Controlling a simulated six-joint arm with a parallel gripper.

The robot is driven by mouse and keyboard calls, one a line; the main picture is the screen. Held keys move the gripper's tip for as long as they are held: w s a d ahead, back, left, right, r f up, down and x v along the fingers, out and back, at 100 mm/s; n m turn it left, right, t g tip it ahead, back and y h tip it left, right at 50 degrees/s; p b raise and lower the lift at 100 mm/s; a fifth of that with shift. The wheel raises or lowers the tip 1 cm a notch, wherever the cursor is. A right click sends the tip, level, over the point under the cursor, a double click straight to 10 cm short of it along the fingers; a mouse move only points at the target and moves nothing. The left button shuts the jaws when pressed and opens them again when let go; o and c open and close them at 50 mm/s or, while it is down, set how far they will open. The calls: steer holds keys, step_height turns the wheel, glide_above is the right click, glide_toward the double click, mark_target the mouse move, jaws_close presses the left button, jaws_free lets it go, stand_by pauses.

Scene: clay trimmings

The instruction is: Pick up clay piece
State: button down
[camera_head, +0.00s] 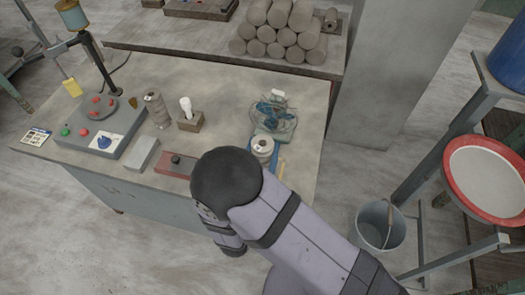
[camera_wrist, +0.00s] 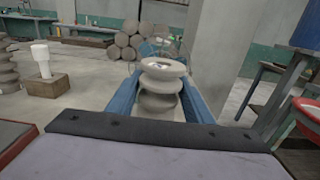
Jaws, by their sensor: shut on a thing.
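A pale, ribbed clay piece (camera_head: 262,147) stands upright near the front right of the worktable, just beyond my arm. It also shows in the wrist view (camera_wrist: 160,88), between two blue fingers. My gripper (camera_wrist: 163,75) is shut on this clay piece, with one finger on each side. In the head view my arm hides most of my gripper. I cannot tell whether the base of the piece touches the table. A second, similar ribbed piece (camera_head: 156,110) stands farther left on the table.
A small block with a white peg (camera_head: 190,118), a grey block (camera_head: 142,154) and a red block (camera_head: 174,165) are to the left. A bucket (camera_head: 381,225) stands on the floor right.

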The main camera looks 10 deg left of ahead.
steer(key=shift+r, duration=4.65)
